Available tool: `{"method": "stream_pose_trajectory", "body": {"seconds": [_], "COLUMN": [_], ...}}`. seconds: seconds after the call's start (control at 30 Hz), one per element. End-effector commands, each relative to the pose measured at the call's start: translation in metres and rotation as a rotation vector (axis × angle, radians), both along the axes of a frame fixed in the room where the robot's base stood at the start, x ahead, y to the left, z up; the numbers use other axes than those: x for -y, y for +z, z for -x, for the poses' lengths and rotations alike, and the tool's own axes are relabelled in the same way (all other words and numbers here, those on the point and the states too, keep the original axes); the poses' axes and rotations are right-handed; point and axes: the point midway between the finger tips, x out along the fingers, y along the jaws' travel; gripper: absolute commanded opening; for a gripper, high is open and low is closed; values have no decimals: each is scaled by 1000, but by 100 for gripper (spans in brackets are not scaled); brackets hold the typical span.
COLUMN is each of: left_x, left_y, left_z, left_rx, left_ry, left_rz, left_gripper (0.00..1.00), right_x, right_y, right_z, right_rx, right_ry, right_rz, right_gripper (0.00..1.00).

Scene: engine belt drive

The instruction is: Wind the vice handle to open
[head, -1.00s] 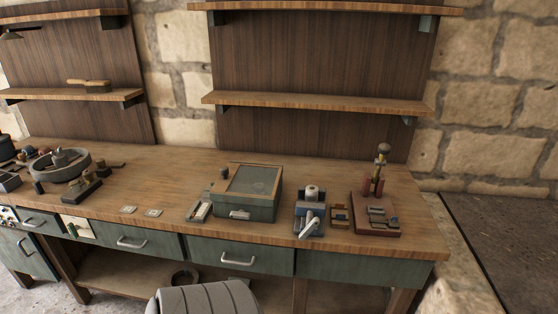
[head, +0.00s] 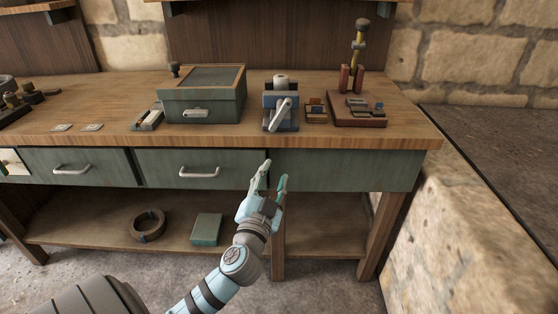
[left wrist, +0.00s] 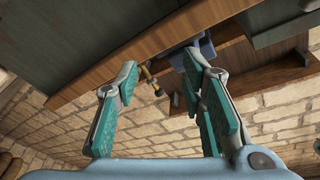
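The vice (head: 270,101) is a small blue-grey block near the bench's front edge, with a pale cylinder on top. Its silver handle (head: 281,116) slants across the front face. My left gripper (head: 275,172) is open and empty, pointing up in front of the bench drawer, below the vice and apart from it. In the left wrist view its two teal-padded fingers (left wrist: 160,66) are spread with nothing between them. A blue part, apparently the vice (left wrist: 205,47), shows beyond them at the bench edge. My right gripper is out of view.
A green box with a glass lid (head: 205,103) stands left of the vice. A small brown block (head: 316,112) and a red-brown stand (head: 357,120) sit to its right. The bench's front edge (head: 230,143) overhangs green drawers. A ring (head: 148,226) lies on the lower shelf.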

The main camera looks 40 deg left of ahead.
Motion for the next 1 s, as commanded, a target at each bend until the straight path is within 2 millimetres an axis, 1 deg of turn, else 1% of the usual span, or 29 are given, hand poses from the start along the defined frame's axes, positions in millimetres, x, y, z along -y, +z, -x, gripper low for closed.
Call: {"method": "stream_pose_trajectory", "body": {"seconds": [0.03,0.1,0.17,0.2,0.27,0.33,0.5,0.6,0.7,0.83,1.0], "left_x": [4,6,6,5,0,-7,-28,-38,-45,-50,-51], "left_y": [15,46,61,67,73,80,96,103,108,112,113], "left_z": [9,19,21,18,9,-5,-48,-70,-85,-95,-98], "left_rx": [94,182,216,223,223,224,222,220,219,217,217], "left_ry": [2,9,10,10,12,12,13,12,11,11,10], "left_rz": [-20,-37,-42,-43,-45,-44,-43,-41,-42,-41,-41], "left_gripper": [37,37,37,37,37,37,37,37,37,37,37], "right_x": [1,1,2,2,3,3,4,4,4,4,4], "right_y": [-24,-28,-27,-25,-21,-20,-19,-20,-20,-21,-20], "right_z": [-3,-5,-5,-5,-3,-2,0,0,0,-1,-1], "right_rx": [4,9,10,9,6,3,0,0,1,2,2], "right_ry": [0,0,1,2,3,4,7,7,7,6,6], "right_rz": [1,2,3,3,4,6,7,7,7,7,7], "right_gripper": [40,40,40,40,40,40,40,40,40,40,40]}}
